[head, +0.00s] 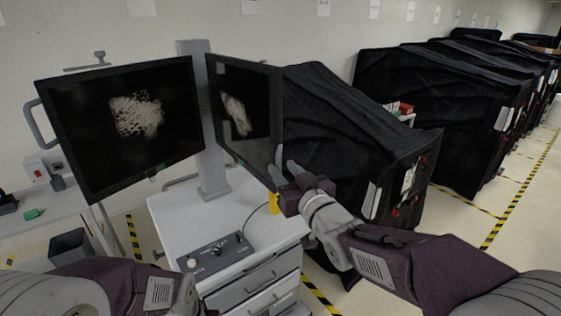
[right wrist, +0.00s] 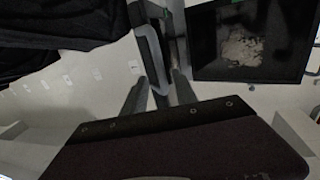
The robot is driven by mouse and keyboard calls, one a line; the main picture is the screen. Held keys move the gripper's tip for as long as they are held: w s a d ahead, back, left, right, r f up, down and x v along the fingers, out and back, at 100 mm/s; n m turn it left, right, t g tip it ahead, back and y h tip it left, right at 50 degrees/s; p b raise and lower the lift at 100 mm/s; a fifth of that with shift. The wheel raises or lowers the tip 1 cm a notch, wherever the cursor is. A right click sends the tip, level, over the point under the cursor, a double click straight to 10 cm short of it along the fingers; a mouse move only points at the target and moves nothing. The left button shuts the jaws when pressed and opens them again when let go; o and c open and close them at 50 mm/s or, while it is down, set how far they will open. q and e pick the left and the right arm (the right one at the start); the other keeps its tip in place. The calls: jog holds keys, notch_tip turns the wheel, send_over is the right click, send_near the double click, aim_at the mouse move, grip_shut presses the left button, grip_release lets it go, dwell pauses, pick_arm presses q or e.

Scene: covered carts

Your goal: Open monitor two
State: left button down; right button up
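Two black monitors share a grey post on the cart. The left monitor (head: 125,120) faces me with a pale speckled picture. The right monitor (head: 245,115) is angled, with its right edge nearer me. My right gripper (head: 284,172) is at that monitor's lower right edge. In the right wrist view, the right monitor (right wrist: 149,45) is seen nearly edge-on, and its near end reaches between the spread fingers (right wrist: 158,90). The fingers look open around the edge; contact is unclear. My left gripper (head: 190,294) is low at the left, its fingers not clearly visible.
The white cart (head: 165,215) carries a control panel (head: 215,252) and has drawers below. Black covered carts (head: 345,130) stand close behind and right of my right gripper. A side table (head: 40,225) is at the left. Striped floor tape runs at the right.

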aim_at(279, 167)
jog(key=shift+x, duration=1.15)
jog(key=shift+w+a, duration=0.15)
jog(key=shift+a, duration=0.3)
jog(key=shift+d, duration=0.2)
jog(key=shift+c, duration=1.2)
grip_shut()
